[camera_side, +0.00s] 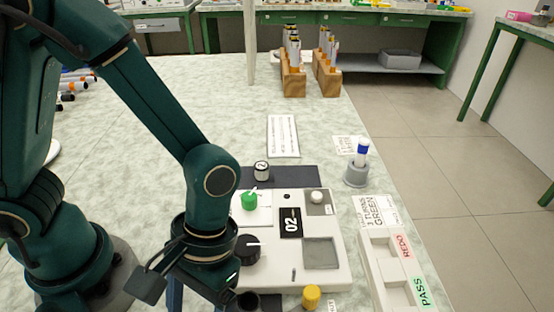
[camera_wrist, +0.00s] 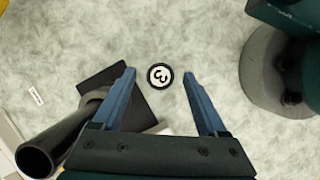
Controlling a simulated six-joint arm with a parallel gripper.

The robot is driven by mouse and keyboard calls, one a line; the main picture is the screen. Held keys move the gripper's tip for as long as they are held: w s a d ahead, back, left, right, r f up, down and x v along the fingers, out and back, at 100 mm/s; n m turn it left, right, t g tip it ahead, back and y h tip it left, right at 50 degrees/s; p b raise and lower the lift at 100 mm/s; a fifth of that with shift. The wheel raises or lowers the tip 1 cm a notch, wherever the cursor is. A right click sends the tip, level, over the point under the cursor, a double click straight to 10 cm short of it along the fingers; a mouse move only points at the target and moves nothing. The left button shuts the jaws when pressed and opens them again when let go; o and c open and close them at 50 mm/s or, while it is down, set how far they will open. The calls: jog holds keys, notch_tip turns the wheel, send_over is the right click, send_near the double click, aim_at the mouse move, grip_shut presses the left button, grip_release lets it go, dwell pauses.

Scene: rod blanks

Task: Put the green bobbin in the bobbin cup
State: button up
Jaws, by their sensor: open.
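No bobbin that is clearly green shows in either view. In the side view my arm hides most of the gripper. I cannot tell which thing is the bobbin cup; a grey cup (camera_side: 356,178) holds a blue-and-white piece.
The white machine (camera_side: 335,225) has a display reading 02. A yellow round piece (camera_side: 311,297) is near its front edge. REDO and PASS trays (camera_side: 370,250) are at right.

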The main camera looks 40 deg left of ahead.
jog(key=shift+f, duration=0.1)
grip_shut()
dwell(0.3)
